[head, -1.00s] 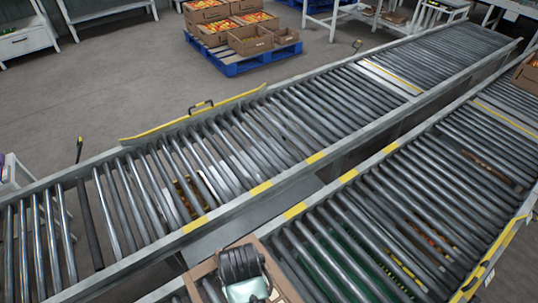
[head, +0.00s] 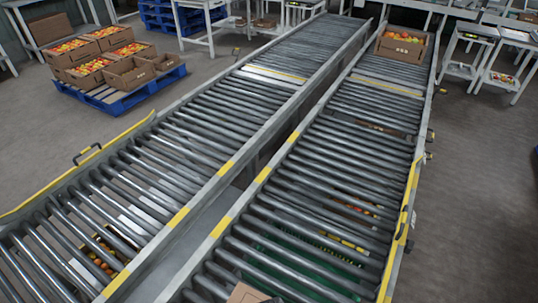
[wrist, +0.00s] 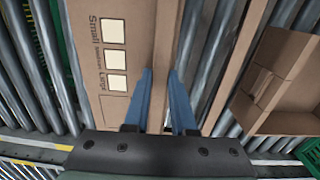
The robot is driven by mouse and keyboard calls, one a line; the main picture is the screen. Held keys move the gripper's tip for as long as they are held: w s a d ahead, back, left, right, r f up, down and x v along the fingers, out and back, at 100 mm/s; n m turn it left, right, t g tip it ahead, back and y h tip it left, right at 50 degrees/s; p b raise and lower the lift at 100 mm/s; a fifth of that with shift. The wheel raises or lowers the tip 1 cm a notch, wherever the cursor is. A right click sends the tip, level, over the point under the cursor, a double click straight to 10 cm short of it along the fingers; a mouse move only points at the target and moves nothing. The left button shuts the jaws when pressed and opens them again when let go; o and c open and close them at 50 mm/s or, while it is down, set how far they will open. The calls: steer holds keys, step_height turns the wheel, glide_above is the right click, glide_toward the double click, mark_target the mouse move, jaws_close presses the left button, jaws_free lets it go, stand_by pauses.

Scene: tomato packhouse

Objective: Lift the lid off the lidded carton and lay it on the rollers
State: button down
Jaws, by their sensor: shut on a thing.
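My gripper (wrist: 160,75) shows in the wrist view, its two blue fingers closed on the edge of a brown cardboard piece. This piece looks like the lid (wrist: 137,40). Its face is printed with "Small" and "Large" beside pale squares, and rollers show on both sides of it. To the right in the wrist view, an open brown carton (wrist: 268,88) stands apart from the fingers. I cannot tell whether it is the one the lid belongs to. In the head view only a brown cardboard corner (head: 247,294) shows at the bottom edge; my gripper is out of that view.
Two roller conveyors run side by side; the left rollers (head: 190,145) and right rollers (head: 335,185) are mostly bare. A tomato carton (head: 402,47) stands at the right conveyor's far end. A yellow guard rail (head: 402,225) edges its right side. A blue pallet (head: 120,97) holds several cartons.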

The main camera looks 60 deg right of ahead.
steer(key=shift+f+b, duration=2)
steer(key=shift+f, duration=0.65)
steer(key=c, duration=0.7)
jaws_free()
steer(key=shift+c, duration=1.4)
step_height(320, 180, up, 6)
steer(key=p, duration=0.7)
steer(key=shift+r, duration=0.1)
